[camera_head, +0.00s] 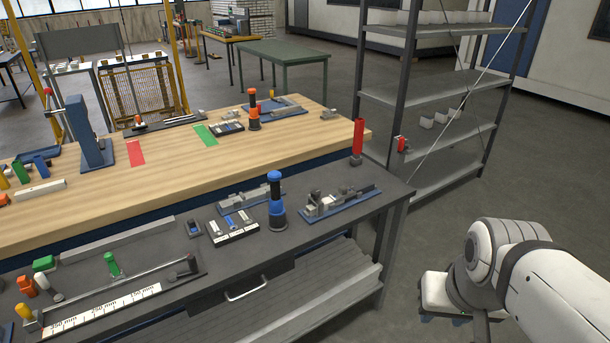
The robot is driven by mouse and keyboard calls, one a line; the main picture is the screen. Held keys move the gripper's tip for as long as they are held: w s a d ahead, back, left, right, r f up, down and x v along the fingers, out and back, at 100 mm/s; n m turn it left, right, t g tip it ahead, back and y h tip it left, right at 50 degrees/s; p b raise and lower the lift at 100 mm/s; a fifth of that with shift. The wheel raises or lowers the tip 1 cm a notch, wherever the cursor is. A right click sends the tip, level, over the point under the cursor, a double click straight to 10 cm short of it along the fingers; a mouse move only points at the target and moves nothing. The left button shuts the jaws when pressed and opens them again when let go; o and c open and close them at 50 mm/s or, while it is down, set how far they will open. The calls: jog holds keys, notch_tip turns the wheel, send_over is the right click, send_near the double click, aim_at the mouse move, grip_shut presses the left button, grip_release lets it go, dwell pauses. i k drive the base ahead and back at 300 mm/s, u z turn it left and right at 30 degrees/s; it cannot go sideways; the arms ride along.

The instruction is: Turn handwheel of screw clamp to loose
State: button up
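I cannot identify a screw clamp with a handwheel for certain. A small red and grey fitting (402,144) sits at the front post of the grey shelf rack; it is too small to tell whether it has a handwheel. A grey metal device on a blue base (341,203), like a small vise or clamp, lies at the right end of the dark workbench. A similar device (250,199) lies behind it to the left. My white arm reaches in at the lower right, apart from all of these. No gripper fingers can be made out.
The dark workbench (200,268) has several tools, a blue and black upright tool (276,203) and a drawer handle (246,290). A wooden-topped bench (290,143) stands behind it. The shelf rack (440,84) stands right of the benches. Floor between the rack and my arm is clear.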

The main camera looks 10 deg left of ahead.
aim_at(315, 193)
jog(key=u, duration=0.25)
jog(key=i, duration=1)
